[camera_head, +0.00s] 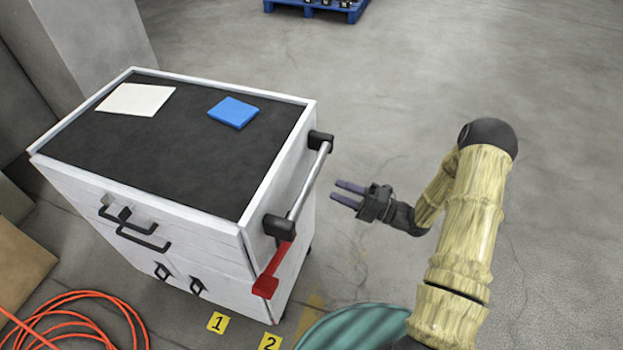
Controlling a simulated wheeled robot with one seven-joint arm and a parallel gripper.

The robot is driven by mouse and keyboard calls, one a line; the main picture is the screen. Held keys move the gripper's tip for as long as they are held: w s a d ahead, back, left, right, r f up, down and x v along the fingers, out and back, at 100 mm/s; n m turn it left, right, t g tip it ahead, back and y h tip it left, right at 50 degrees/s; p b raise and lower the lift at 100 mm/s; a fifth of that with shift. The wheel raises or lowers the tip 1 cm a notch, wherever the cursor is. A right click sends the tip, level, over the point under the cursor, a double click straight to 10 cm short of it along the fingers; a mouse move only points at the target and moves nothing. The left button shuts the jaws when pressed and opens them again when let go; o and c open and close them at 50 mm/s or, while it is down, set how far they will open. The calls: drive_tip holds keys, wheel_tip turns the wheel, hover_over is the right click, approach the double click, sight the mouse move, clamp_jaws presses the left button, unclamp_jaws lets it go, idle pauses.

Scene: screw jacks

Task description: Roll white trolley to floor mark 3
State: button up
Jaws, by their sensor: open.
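The white trolley (195,245) stands at the left, with a dark top, black drawer handles and a metal push bar (309,183) held by black brackets on its right side. A red lever (272,270) sits below the bar's near bracket. My gripper (342,194) is open and empty, a short way right of the push bar, its fingers pointing left toward it and apart from it. Yellow floor marks 1 (217,322) and 2 (270,342) lie on the floor at the trolley's near side. No mark 3 is visible.
A white sheet (136,99) and a blue pad (233,111) lie on the trolley top. An orange cable (75,298) is coiled on the floor at bottom left, near a cardboard box (22,262). A blue pallet (316,9) stands far back. The floor at right is clear.

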sight(311, 180)
drive_tip(key=x, duration=0.9)
drive_tip(key=shift+s, duration=0.1)
clamp_jaws()
